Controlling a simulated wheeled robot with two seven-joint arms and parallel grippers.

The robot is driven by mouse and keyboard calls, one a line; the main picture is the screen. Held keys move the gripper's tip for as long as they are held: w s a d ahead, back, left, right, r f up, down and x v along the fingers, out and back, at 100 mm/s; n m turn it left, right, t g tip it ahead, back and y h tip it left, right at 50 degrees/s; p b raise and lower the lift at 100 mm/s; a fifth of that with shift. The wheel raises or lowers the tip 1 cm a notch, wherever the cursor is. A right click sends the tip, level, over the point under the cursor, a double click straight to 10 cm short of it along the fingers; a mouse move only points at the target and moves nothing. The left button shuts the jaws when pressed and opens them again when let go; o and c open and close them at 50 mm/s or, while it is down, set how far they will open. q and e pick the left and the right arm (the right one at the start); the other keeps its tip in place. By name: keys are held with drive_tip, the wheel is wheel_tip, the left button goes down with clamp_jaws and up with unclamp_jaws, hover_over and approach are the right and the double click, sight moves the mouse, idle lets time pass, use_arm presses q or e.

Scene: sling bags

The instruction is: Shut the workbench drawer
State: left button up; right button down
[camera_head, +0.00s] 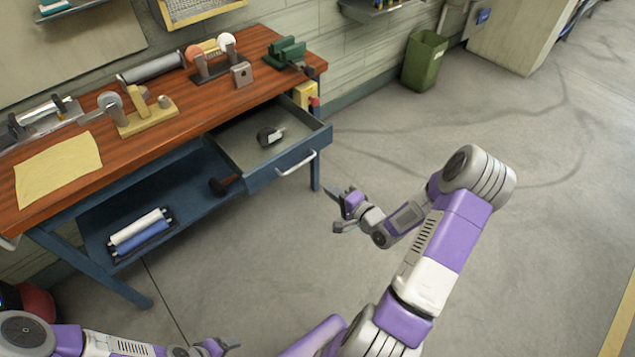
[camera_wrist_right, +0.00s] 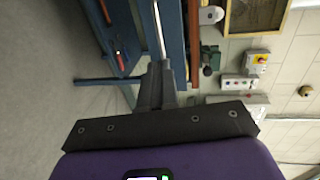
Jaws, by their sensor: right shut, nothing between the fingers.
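The workbench drawer (camera_head: 270,162) is blue with a pale handle (camera_head: 296,163). It stands pulled out from under the wooden top in the head view. In the right wrist view the handle (camera_wrist_right: 159,30) shows as a pale bar beyond my fingertips. My right gripper (camera_head: 337,194) is in front of the drawer, to the right of the handle and apart from it in the head view. In the right wrist view its dark fingers (camera_wrist_right: 157,72) are together and empty, pointing at the drawer front. My left gripper (camera_head: 222,345) is at the bottom edge; its jaws are unclear.
A tape measure (camera_head: 270,135) lies in the drawer. The workbench top (camera_head: 160,145) carries a green vise (camera_head: 287,52), a yellow cloth (camera_head: 57,168) and grinder-like tools. Rolls (camera_head: 140,232) lie on the lower shelf. The floor in front of the drawer is clear.

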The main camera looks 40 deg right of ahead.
sight(298, 167)
use_arm(q)
wheel_tip(298, 167, down, 4)
drive_tip(key=b, duration=0.3)
drive_tip(key=shift+r, duration=0.25)
use_arm(e)
drive_tip(key=x, duration=1.3)
drive_tip(key=shift+w+f, duration=0.15)
